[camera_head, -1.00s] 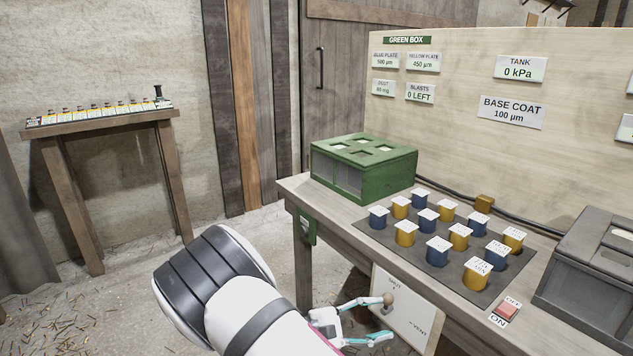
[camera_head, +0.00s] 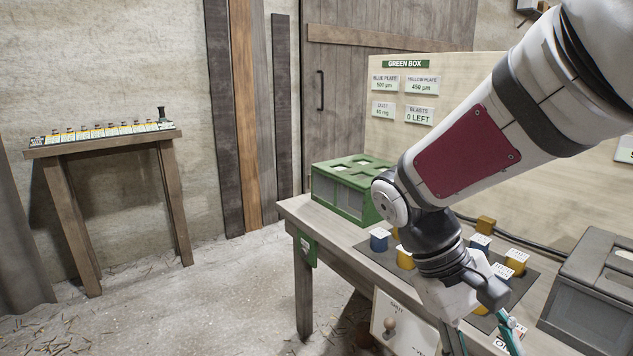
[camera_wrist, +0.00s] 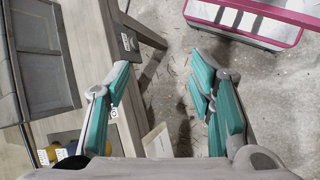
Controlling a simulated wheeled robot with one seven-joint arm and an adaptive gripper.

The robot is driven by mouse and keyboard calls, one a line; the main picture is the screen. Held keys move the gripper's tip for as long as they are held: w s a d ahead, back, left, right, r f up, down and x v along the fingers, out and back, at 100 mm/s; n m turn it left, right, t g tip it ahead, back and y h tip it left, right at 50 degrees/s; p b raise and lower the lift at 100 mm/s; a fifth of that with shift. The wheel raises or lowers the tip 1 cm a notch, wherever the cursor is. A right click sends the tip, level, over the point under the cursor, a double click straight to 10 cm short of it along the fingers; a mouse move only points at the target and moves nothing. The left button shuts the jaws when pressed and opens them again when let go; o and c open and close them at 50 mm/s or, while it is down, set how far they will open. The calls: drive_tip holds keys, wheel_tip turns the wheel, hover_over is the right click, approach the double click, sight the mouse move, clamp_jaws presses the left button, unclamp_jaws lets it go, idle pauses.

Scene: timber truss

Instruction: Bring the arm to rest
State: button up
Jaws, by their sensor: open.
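My gripper (camera_wrist: 163,95) is open and empty in the wrist view, its two teal fingers spread apart over the concrete floor beside the workbench. In the head view my arm is raised and bent, crossing the right half of the picture. The gripper hangs at the lower edge there (camera_head: 482,343), in front of the bench (camera_head: 345,232), and is partly cut off. The arm hides the middle of the bench, part of the mat and several blue and yellow blocks.
A green box (camera_head: 338,196) stands at the bench's left end. Blue and yellow blocks (camera_head: 378,240) stand on a dark mat. A grey box (camera_head: 590,290) is at right. A lever with a knob (camera_head: 390,325) is on the bench front. A side table (camera_head: 100,143) stands left; floor between is clear.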

drive_tip(key=s+a+r+m+t+y, duration=0.2)
drive_tip(key=s+y, duration=0.1)
drive_tip(key=s, duration=0.5)
drive_tip(key=s+a+r+m+t+y, duration=0.1)
drive_tip(key=s+t+y, duration=0.2)
drive_tip(key=s, duration=0.5)
wheel_tip(320, 180, up, 26)
drive_tip(key=t+p, duration=0.3)
drive_tip(key=p, duration=2.1)
drive_tip(key=shift+d+r, duration=0.15)
drive_tip(key=shift+w, duration=0.15)
